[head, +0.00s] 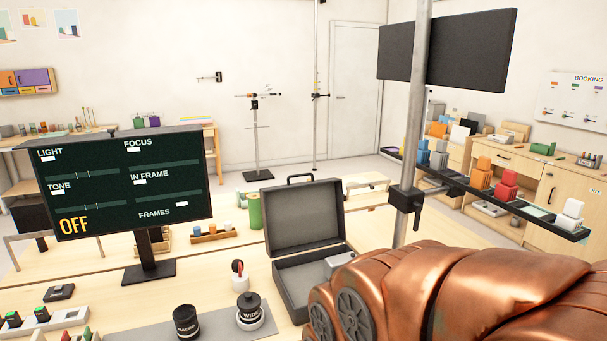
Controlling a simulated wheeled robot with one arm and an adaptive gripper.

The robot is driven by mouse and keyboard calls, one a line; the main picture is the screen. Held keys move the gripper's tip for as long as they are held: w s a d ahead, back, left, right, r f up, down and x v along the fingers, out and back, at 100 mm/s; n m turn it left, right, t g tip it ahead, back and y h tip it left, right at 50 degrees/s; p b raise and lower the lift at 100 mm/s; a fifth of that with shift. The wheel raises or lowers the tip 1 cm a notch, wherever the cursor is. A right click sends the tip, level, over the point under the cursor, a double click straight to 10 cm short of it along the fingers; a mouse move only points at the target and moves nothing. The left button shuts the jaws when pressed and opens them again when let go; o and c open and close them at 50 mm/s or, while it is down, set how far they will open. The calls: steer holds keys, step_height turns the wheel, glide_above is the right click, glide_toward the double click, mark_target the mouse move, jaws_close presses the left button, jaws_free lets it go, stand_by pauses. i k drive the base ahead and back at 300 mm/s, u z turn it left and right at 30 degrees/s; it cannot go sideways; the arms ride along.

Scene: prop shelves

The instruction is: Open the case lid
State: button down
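A dark grey case (283,281) stands on the wooden table in the middle of the head view. Its lid (304,217) stands up, open, hinged at the back, with its grey inner face towards me. A black handle (301,178) shows at the lid's top edge. A small light grey thing (340,261) shows at the case's right side; I cannot tell what it is. My copper-coloured arm covers the front right part of the case. My gripper is not in view, and I cannot see whether it touches the case.
A black screen (122,185) reading OFF stands left of the case. Two black lens-like cylinders, one marked WIDE (249,312) and one marked MACRO (186,322), stand on a grey mat in front. A metal pole (416,110) rises right of the case.

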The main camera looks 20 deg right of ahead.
mark_target(298, 218)
steer(key=z, duration=0.15)
steer(key=i, duration=1.25)
steer(key=u, duration=0.65)
